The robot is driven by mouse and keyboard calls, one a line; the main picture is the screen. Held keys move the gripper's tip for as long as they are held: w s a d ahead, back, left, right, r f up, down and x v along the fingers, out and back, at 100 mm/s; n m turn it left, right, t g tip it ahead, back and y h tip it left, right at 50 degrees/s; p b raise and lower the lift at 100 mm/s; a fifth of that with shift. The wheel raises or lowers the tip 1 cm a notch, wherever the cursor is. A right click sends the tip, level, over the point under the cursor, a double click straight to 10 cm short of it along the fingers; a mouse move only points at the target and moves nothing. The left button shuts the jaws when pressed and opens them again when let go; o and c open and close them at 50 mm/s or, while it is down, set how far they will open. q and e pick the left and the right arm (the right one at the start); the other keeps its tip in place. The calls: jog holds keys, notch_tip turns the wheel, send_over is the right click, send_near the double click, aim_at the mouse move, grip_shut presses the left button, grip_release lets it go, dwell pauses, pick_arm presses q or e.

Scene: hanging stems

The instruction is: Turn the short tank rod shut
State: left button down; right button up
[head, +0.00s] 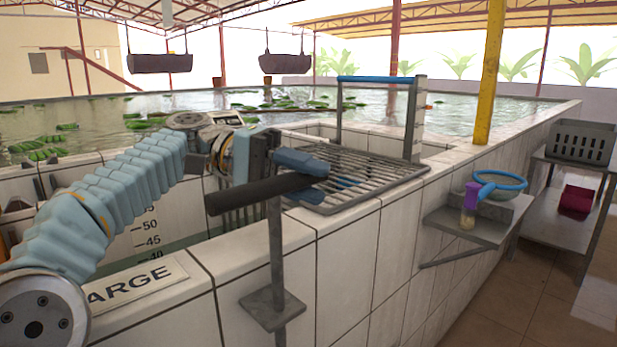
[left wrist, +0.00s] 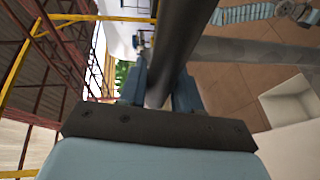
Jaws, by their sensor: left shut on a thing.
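A dark upright rod (head: 277,240) stands at the front of the tiled tank wall, passing through a grey metal bracket (head: 272,308). A thick dark crossbar handle (head: 238,196) sits on its top, pointing left and slightly toward me. My left gripper (head: 302,166) is shut on the handle near its right end, its blue fingers partly hiding that end. In the left wrist view the dark handle (left wrist: 172,45) runs between the two fingers (left wrist: 160,85). No second rod is plain to see for comparing length. My right gripper does not show.
A metal grate (head: 355,178) lies on the tank rim behind the handle, with a blue-topped frame (head: 375,79) beyond it. A label reading "ARGE" (head: 137,283) is on the ledge. A wall shelf (head: 465,228) holds a blue-rimmed net (head: 502,182). A yellow post (head: 488,75) stands behind.

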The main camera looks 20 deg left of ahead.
pick_arm(q)
jog(key=c, duration=0.9)
grip_release()
jog(key=shift+a+r, duration=0.1)
jog(key=a, duration=0.2)
jog(key=a+p, duration=0.1)
jog(key=a, duration=0.1)
jog(key=w+a+r+p, duration=0.1)
jog(key=a, duration=0.2)
jog(key=shift+a, duration=0.1)
